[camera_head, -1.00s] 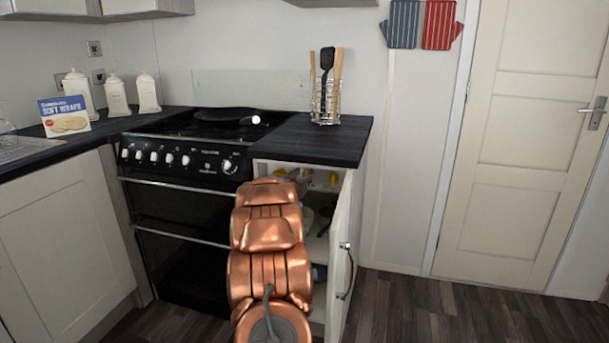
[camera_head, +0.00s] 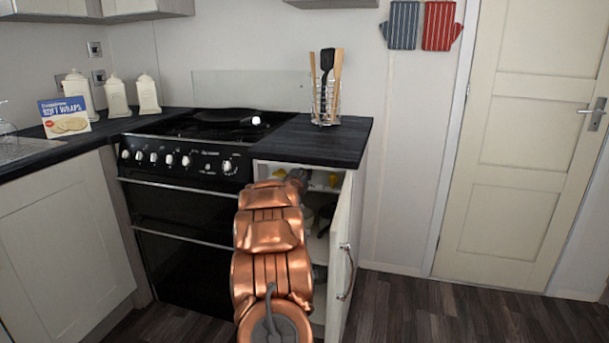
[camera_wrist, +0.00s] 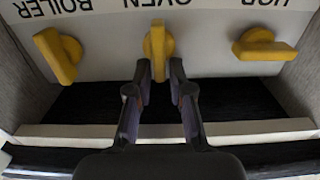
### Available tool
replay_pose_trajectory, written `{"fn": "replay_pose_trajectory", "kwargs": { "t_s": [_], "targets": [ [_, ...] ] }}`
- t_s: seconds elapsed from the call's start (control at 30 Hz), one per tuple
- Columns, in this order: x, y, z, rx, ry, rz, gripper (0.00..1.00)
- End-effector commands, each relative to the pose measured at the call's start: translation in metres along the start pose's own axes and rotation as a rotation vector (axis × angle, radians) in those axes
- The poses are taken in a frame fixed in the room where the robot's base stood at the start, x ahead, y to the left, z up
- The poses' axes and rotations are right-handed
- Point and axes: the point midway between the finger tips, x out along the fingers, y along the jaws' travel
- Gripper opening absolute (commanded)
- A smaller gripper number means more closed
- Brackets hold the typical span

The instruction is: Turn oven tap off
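Three yellow taps sit on a white panel inside the open cupboard. In the wrist view the labels appear upside down. The oven tap (camera_wrist: 157,45) is in the middle under "OVEN", its handle pointing straight down the picture. The boiler tap (camera_wrist: 60,54) is at left with a slanted handle; the hob tap (camera_wrist: 263,45) is at right with its handle crosswise. My gripper (camera_wrist: 160,72) has its two fingertips apart, one on either side of the oven tap's lower end. I cannot tell whether they touch it. In the head view my arm largely hides the gripper.
The cupboard door (camera_head: 341,258) stands open to the right of my arm. The black oven (camera_head: 185,215) is at left, and the dark worktop (camera_head: 318,142) lies above the cupboard. In the wrist view, side walls flank the taps. The floor at right is clear.

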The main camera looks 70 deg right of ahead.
Motion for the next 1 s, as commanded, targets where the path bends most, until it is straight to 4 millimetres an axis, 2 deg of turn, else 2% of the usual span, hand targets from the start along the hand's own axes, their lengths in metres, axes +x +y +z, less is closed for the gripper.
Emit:
{"fn": "replay_pose_trajectory", "kwargs": {
  "t_s": [0.57,0.77,1.0],
  "targets": [
    [-0.001,0.001,0.011,0.036,-0.018,-0.001,0.00],
    [-0.001,0.001,0.015,0.135,-0.021,-0.002,0.00],
    [-0.002,0.003,0.020,0.328,-0.027,-0.002,0.00]
  ]
}}
